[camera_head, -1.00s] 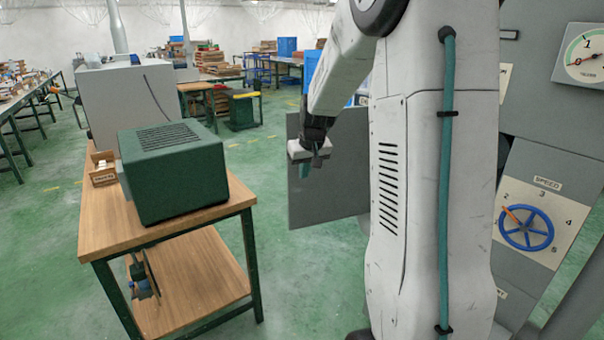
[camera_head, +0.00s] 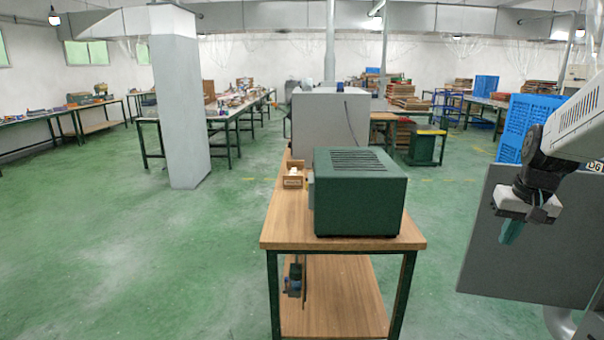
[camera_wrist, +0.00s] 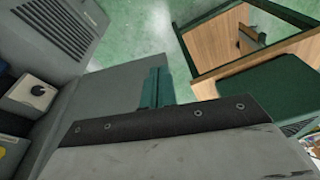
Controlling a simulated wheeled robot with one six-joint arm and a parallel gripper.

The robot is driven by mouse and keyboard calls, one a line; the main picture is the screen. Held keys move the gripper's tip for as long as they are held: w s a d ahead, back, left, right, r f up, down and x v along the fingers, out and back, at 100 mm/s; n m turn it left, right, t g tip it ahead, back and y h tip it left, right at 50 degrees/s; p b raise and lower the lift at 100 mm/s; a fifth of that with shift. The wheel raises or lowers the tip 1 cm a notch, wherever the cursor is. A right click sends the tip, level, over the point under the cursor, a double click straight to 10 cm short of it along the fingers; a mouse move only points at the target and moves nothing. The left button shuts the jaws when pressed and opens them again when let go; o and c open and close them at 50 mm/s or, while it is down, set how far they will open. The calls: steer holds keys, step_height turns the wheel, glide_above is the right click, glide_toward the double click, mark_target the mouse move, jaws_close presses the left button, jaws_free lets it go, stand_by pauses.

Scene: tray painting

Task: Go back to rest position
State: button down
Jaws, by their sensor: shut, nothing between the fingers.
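My gripper (camera_head: 511,230) hangs at the right side of the head view, with its teal fingers pointing down. It is shut and empty, in front of a grey panel. In the wrist view its teal fingers (camera_wrist: 157,86) are together, with grey panel and green floor beyond them. The gripper is apart from the table and touches nothing that I can see.
A wooden table (camera_head: 280,238) stands in the middle, bearing a green vented box (camera_head: 358,205), a small wooden box (camera_head: 293,181) and a grey cabinet (camera_head: 330,127). A grey panel (camera_head: 480,262) stands at the right. A pillar (camera_head: 180,110) stands left, with open green floor (camera_head: 130,260) around it.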

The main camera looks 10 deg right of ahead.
steer(key=s+a+r+n, duration=0.1)
steer(key=s+a+n, duration=0.1)
steer(key=s+a, duration=0.9)
steer(key=s+a+r+n+g, duration=0.1)
steer(key=s+a+n, duration=0.1)
steer(key=s+a, duration=1)
steer(key=shift+a+r+n, duration=0.25)
steer(key=shift+r+n, duration=0.1)
steer(key=shift+n, duration=0.05)
steer(key=shift+s, duration=0.1)
